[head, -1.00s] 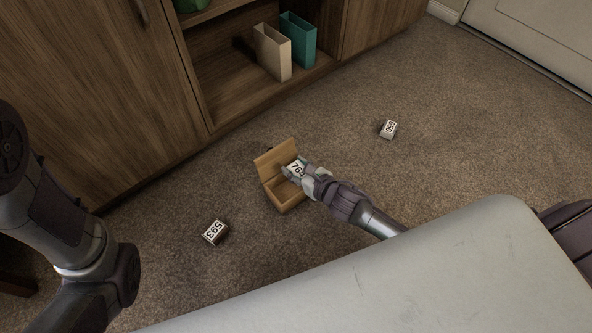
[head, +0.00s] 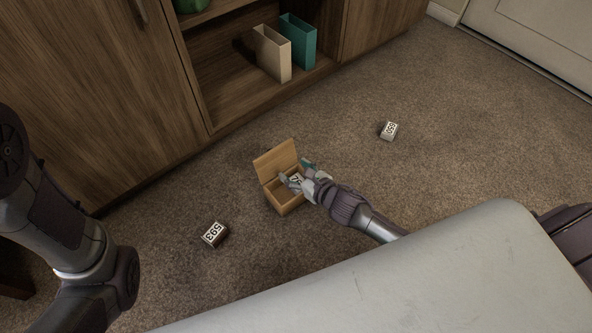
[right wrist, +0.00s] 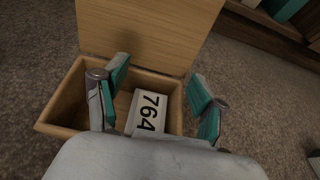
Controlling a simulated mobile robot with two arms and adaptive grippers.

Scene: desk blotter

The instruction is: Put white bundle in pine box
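The pine box (head: 285,203) stands on the carpet with its lid raised; it also shows in the right wrist view (right wrist: 60,112). A white bundle marked 764 (right wrist: 149,112) lies inside the box, and its label shows partly in the head view (head: 296,178). My right gripper (head: 297,171) is open over the box, its fingers apart on either side of the bundle and clear of it in the right wrist view (right wrist: 158,88). My left gripper is out of view; only the left arm shows.
A bundle marked 593 (head: 214,234) lies on the carpet left of the box. Another marked 650 (head: 389,130) lies at the right. A wooden cabinet (head: 110,100) stands behind, holding a beige file holder (head: 272,54) and a teal one (head: 299,42).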

